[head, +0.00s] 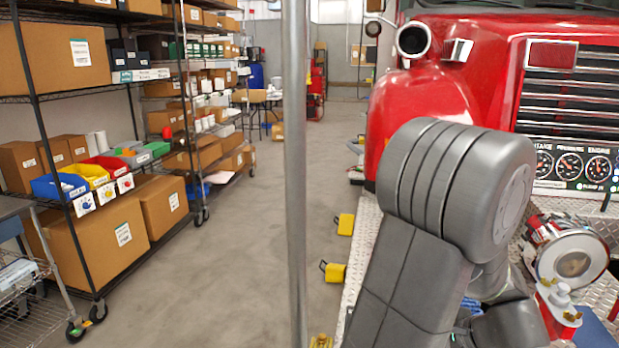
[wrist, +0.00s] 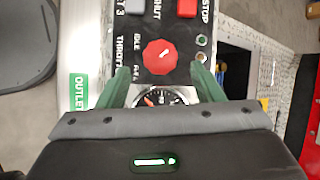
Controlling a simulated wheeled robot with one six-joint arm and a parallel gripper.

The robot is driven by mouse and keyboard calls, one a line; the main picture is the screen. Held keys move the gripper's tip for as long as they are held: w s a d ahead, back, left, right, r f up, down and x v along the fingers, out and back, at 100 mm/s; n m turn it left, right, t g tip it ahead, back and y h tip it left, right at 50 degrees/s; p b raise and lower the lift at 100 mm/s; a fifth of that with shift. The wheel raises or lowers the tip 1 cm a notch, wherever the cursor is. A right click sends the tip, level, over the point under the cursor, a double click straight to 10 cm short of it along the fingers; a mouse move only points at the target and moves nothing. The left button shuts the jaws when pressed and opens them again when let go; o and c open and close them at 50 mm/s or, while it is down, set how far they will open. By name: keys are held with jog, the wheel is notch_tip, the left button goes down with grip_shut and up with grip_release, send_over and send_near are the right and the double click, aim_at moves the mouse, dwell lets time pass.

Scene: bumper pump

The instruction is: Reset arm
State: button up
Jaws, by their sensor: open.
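My gripper (wrist: 161,69) is open and empty, with its two green fingers apart at the bottom of the wrist view. Between and beyond the fingertips lies a control panel with a red knob (wrist: 158,57), labelled THROTTLE and IDLE. A round gauge (wrist: 160,97) shows between the fingers, partly covered by the gripper body. I cannot tell whether the fingers touch the panel. In the head view my grey arm covers the lower right middle, and the gripper cannot be made out.
A red fire truck (head: 425,105) stands at right, with a gauge panel (head: 572,168) and a round fitting (head: 571,263) near my arm. A grey pole (head: 296,180) stands in front. Shelves with boxes (head: 125,234) line the left. Yellow blocks (head: 334,272) lie beside the bumper. The middle floor is clear.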

jog(key=x, duration=0.4)
jog(key=shift+w+a+f, duration=0.15)
jog(key=shift+f, duration=0.05)
